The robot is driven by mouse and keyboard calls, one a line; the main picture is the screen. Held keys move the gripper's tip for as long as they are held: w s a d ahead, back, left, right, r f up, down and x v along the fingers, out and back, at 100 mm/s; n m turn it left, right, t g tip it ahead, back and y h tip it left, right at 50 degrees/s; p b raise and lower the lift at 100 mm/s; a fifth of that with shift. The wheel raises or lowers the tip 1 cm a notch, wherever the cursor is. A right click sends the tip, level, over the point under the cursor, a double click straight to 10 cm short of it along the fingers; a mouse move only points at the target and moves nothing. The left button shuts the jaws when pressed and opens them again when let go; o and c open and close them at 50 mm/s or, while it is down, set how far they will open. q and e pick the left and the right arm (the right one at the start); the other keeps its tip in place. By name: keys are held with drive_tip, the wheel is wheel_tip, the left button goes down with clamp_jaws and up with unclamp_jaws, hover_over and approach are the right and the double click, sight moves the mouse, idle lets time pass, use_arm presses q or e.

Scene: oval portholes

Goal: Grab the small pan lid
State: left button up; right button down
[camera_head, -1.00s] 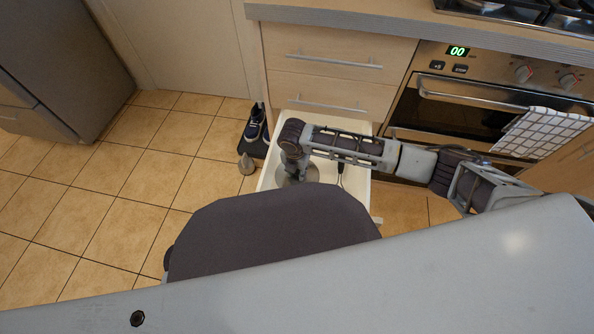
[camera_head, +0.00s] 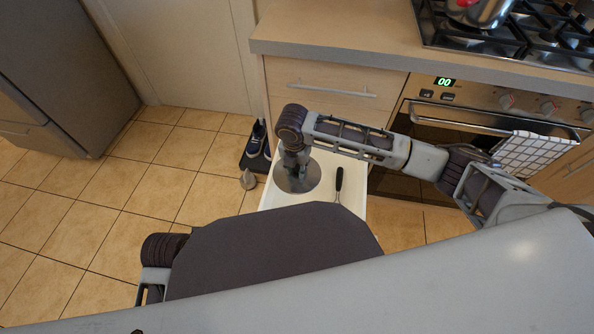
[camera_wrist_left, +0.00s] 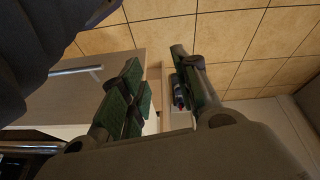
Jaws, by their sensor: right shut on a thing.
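The small pan lid (camera_head: 311,180) is a round, shiny metal disc in the open white drawer, partly hidden by my right gripper. My right gripper (camera_head: 294,179) points down over the lid and is shut on it near its middle; its fingertips are hard to make out. I cannot tell whether the lid still touches the drawer bottom. My left gripper (camera_wrist_left: 157,66) shows in the left wrist view, with its green-padded fingers apart and nothing between them.
A black-handled utensil (camera_head: 339,183) lies in the drawer (camera_head: 352,203), right of the lid. The counter (camera_head: 330,42), oven (camera_head: 480,120) and stove (camera_head: 510,35) with a pot (camera_head: 480,10) are beyond. The tiled floor at left is clear.

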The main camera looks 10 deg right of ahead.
sight(297, 166)
drive_tip(key=shift+r+p, duration=0.4)
drive_tip(key=shift+r, duration=1.3)
